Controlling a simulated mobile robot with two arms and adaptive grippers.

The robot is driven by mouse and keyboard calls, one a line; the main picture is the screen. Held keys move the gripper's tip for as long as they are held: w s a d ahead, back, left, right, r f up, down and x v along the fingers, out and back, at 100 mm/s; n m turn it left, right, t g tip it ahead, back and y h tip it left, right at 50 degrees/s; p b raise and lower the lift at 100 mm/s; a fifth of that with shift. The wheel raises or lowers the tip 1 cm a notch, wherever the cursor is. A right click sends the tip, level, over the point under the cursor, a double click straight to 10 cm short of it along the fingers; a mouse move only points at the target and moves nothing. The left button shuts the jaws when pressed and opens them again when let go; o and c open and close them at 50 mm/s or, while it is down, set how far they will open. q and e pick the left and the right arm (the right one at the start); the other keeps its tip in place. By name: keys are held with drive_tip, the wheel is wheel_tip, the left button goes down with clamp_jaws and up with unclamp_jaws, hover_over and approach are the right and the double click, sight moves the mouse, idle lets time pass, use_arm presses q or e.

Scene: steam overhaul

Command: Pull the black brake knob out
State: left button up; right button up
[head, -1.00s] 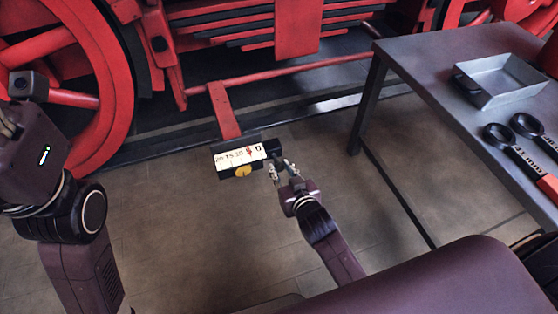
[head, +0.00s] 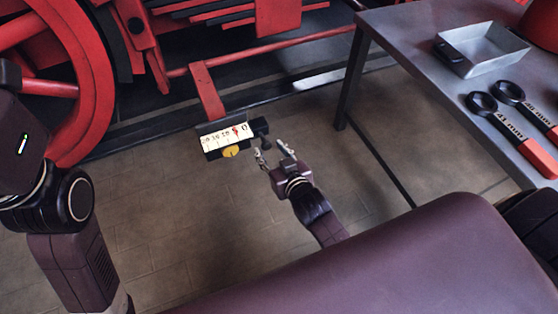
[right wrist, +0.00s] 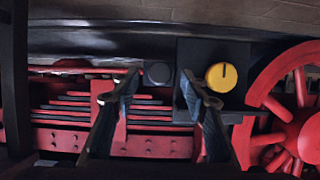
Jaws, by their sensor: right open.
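The black brake knob (head: 265,143) sticks out at the right end of a small black control box (head: 213,154) with a white scale strip and a yellow knob (head: 231,152). My right gripper (head: 273,152) is open just in front of the black knob, with its fingers spread. In the right wrist view the round black knob (right wrist: 158,74) appears between the two fingertips (right wrist: 160,90), and the yellow knob (right wrist: 221,76) is right of them. I see no contact. My left arm comes in at the left, but its gripper is outside the picture.
A grey table (head: 415,75) stands at the right with a metal tray (head: 492,58) and two large wrenches (head: 500,123) on it. Red locomotive wheels and rods (head: 85,65) lie behind the box. The floor (head: 170,220) around the box is clear.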

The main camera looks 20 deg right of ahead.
drive_tip(key=v, duration=1)
drive_tip(key=shift+s, duration=0.2)
drive_tip(key=shift+r, duration=0.15)
